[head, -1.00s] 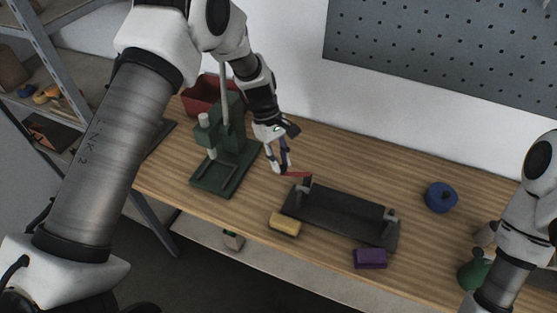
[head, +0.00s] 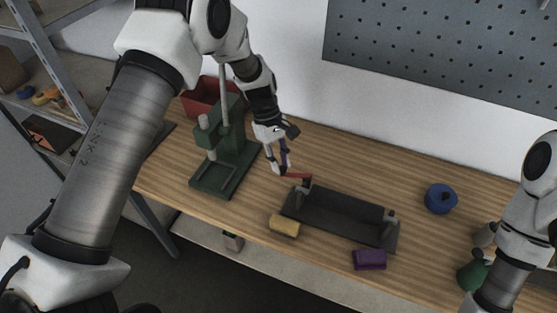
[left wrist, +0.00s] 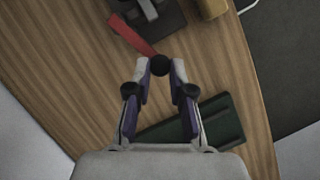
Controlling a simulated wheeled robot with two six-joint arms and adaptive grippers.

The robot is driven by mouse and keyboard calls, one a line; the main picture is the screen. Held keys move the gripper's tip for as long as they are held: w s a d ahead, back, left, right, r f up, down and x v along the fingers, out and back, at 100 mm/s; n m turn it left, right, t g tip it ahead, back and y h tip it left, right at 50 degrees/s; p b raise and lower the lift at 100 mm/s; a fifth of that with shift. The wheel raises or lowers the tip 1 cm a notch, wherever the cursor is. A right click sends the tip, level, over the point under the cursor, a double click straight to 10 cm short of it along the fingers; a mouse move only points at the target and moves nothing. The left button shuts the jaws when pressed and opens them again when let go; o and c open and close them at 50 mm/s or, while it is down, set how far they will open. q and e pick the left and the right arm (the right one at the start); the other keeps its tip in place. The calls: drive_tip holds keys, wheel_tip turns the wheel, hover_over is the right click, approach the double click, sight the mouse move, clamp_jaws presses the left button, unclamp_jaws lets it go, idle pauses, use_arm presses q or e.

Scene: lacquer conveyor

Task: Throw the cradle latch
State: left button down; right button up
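The dark grey cradle (head: 345,215) lies on the wooden bench, with an upright block at each end. The red latch lever (head: 299,176) is at its left end and also shows in the left wrist view (left wrist: 132,35). A round black knob (left wrist: 160,66) is at the lever's near end. My left gripper (head: 282,172) is at this end. In the left wrist view its fingertips (left wrist: 161,70) lie against both sides of the knob.
A green press (head: 225,160) stands left of my gripper, with a red bin (head: 203,93) behind it. A yellow block (head: 285,225) and a purple block (head: 369,260) lie in front of the cradle. A blue round object (head: 440,198) sits to the right.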

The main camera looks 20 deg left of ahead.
use_arm(q)
drive_tip(key=c, duration=1.1)
unclamp_jaws()
drive_tip(key=shift+s+f, duration=0.1)
drive_tip(key=shift+f, duration=0.2)
drive_tip(key=shift+o, duration=0.6)
drive_tip(key=shift+w+d, duration=0.2)
drive_tip(key=shift+w, duration=0.25)
drive_tip(key=v, duration=1.2)
use_arm(e)
drive_tip(key=shift+w, duration=0.15)
use_arm(q)
drive_tip(key=shift+w+f, duration=0.1)
use_arm(e)
drive_tip(key=shift+f, duration=0.1)
